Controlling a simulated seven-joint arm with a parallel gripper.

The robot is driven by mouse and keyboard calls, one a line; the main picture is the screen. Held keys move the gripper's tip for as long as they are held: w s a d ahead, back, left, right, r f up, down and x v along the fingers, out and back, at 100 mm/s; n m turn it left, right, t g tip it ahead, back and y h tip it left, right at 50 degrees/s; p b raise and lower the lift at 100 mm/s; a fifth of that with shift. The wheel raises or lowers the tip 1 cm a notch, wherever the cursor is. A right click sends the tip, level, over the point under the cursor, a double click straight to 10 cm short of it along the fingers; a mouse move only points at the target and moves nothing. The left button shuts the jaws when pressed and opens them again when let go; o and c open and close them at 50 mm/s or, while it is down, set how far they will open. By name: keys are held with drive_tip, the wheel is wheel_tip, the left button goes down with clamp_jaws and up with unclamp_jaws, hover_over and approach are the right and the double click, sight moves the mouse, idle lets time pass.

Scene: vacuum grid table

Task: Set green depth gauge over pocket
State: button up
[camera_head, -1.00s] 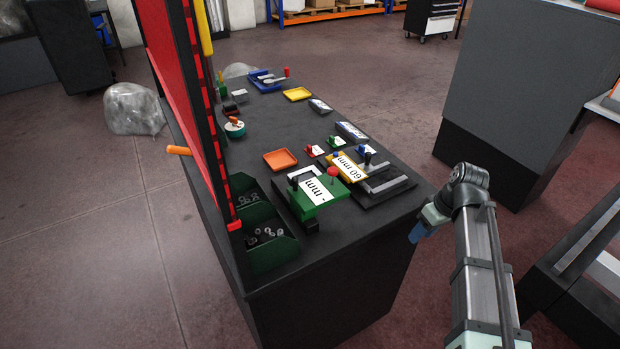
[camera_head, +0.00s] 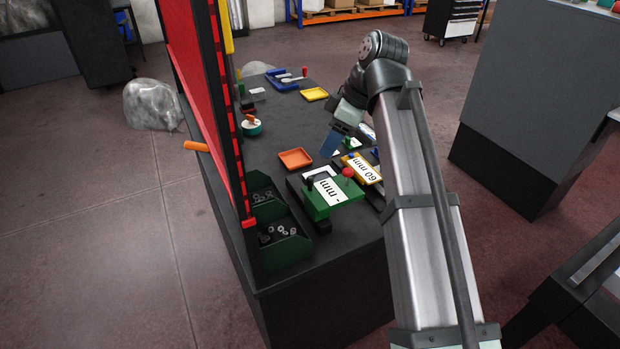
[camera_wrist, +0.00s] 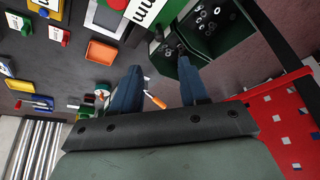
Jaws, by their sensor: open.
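A large green block with a white "mm" label (camera_head: 322,203) lies on a dark base near the table's front; its edge shows in the wrist view (camera_wrist: 172,8). I cannot tell for sure which is the depth gauge. No pocket can be made out clearly. My gripper (camera_head: 331,146) is over the table, behind the green block and right of the orange tray. In the wrist view its blue fingers (camera_wrist: 160,68) are apart, with nothing held between them.
A yellow "60 mm" block (camera_head: 364,168) stands right of the green block. The orange tray (camera_head: 296,158) is empty. Green bins with nuts (camera_head: 283,245) and a tall red panel (camera_head: 190,75) line the left edge.

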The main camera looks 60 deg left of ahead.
sight(311, 177)
drive_tip(key=x, duration=1.3)
drive_tip(key=shift+f, duration=0.25)
clamp_jaws()
drive_tip(key=shift+a, duration=0.1)
